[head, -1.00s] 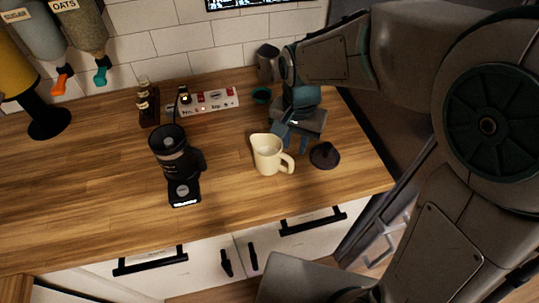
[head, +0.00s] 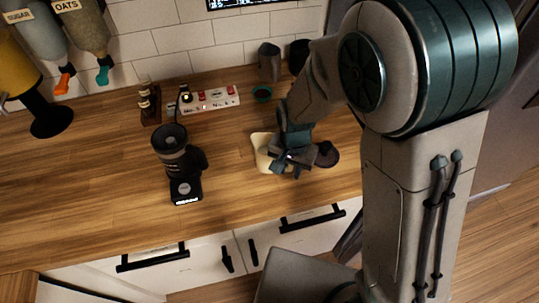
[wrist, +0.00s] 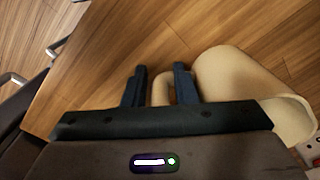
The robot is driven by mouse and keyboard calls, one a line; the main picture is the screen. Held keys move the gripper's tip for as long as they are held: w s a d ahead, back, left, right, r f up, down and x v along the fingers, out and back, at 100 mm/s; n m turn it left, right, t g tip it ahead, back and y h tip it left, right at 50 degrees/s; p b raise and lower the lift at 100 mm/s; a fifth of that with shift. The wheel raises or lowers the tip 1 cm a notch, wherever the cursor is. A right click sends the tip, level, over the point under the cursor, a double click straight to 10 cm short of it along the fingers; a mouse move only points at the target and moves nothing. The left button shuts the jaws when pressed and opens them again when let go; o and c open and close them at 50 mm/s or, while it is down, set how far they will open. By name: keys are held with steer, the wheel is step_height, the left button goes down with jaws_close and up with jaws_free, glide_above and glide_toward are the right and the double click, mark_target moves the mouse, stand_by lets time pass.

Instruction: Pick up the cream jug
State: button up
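The cream jug (head: 261,154) stands on the wooden counter in the head view, its right side and handle hidden behind my gripper (head: 288,160). In the wrist view the jug (wrist: 240,88) lies to the right, with its handle between the two dark fingers of my gripper (wrist: 161,84). The fingers are apart. A gap shows on the left of the handle, and the right finger sits between handle and body. I cannot tell whether either finger touches the jug.
A black grinder (head: 177,157) stands left of the jug. A dark round object (head: 327,154) is close to the right of my gripper. The front left counter is clear.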

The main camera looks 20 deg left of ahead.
jaws_close()
steer(key=shift+r, duration=0.2)
